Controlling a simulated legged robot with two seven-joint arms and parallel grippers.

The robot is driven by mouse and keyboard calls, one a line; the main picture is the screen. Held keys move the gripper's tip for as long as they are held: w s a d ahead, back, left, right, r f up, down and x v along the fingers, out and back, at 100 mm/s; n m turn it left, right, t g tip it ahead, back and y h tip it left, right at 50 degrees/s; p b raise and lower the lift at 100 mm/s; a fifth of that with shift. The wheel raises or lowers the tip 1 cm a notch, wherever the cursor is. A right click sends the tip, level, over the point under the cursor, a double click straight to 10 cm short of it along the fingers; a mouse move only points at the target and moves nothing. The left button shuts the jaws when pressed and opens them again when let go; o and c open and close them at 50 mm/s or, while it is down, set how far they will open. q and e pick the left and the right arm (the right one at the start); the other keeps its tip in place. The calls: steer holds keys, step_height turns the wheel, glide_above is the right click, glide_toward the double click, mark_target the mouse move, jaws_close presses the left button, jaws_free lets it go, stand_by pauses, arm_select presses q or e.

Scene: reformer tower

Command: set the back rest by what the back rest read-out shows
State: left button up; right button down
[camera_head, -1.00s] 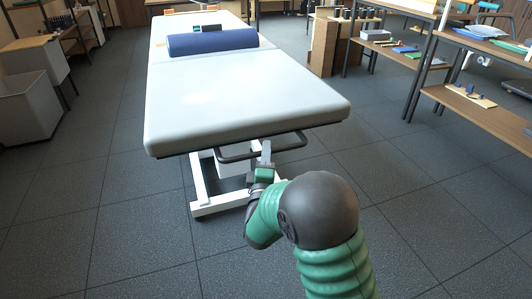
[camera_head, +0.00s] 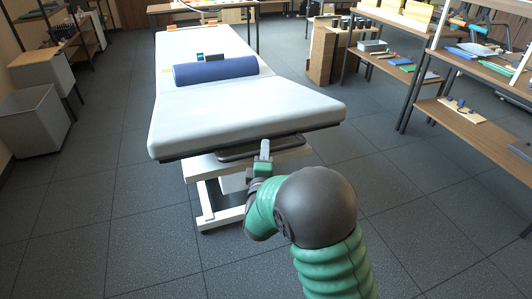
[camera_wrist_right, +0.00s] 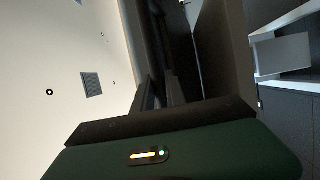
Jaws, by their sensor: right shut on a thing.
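The treatment table has a white padded panel (camera_head: 235,117) at its near end, with a dark bar frame (camera_head: 235,154) under its near edge. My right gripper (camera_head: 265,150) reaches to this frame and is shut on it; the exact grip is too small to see. In the right wrist view, my green gripper body fills the bottom and dark fingers (camera_wrist_right: 160,92) reach up to a dark part. A small dark box with a teal face (camera_head: 208,57) stands behind the blue roll; I cannot read it or tell whether it is the read-out. My left gripper is out of view.
The blue roll (camera_head: 215,70) lies across the table. The table's white base (camera_head: 225,212) stands on grey tiles. Shelves (camera_head: 480,122) with small items stand at the right, and a pale bin (camera_head: 35,120) at the left. The floor around the near end is clear.

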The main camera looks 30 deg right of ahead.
steer(key=shift+r, duration=0.3)
steer(key=c, duration=1.4)
jaws_free()
steer(key=shift+a, duration=0.1)
steer(key=shift+o, duration=0.2)
steer(key=p+v, duration=1)
steer(key=v, duration=0.6)
steer(key=shift+s+a+p, duration=0.3)
steer(key=shift+p, duration=0.05)
steer(key=shift+f, duration=0.1)
